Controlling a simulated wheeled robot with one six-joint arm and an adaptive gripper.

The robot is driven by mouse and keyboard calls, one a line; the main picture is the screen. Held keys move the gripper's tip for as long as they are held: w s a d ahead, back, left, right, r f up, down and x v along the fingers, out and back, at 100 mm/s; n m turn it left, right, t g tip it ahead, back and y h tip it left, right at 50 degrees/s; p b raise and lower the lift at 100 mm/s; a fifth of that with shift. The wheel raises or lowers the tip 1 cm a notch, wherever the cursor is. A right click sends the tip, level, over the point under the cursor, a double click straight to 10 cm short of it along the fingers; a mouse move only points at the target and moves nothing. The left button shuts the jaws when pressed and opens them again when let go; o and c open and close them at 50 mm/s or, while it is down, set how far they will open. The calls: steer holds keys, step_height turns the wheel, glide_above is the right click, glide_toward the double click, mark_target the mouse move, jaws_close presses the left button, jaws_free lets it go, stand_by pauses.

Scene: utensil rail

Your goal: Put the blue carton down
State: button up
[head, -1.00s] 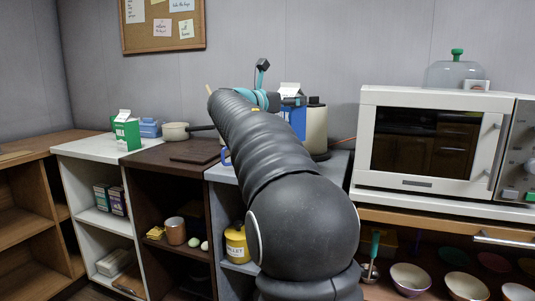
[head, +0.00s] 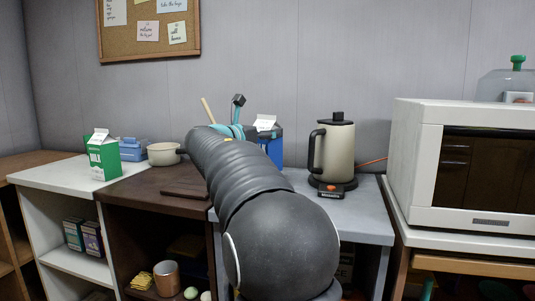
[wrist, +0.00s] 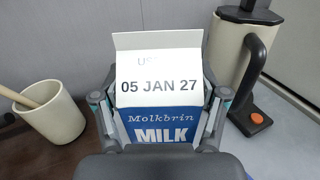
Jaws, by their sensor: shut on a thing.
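The blue milk carton (wrist: 160,122), with a white gable top dated 05 JAN 27, stands upright between my gripper's fingers (wrist: 158,108) in the wrist view. The fingers are shut on its two sides. In the head view the carton (head: 276,148) shows partly behind my arm, with its white top and blue side visible. My arm hides most of the gripper and the carton's base there. I cannot tell whether the base touches the grey counter (head: 355,215).
A cream kettle (head: 334,150) on its base stands right of the carton. A beige cup (wrist: 52,112) with a wooden utensil is to its left. A dark board (head: 185,193), a pot (head: 164,154) and a green carton (head: 103,156) stand further left. A white microwave (head: 420,165) is at right.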

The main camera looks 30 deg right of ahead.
mark_target(266, 146)
steer(key=shift+s+f+b, duration=0.1)
steer(key=shift+f+b, duration=0.2)
steer(key=shift+f, duration=1.7)
steer(key=shift+f, duration=0.2)
steer(key=o, duration=1.7)
steer(key=shift+c, duration=0.2)
steer(key=shift+r, duration=0.1)
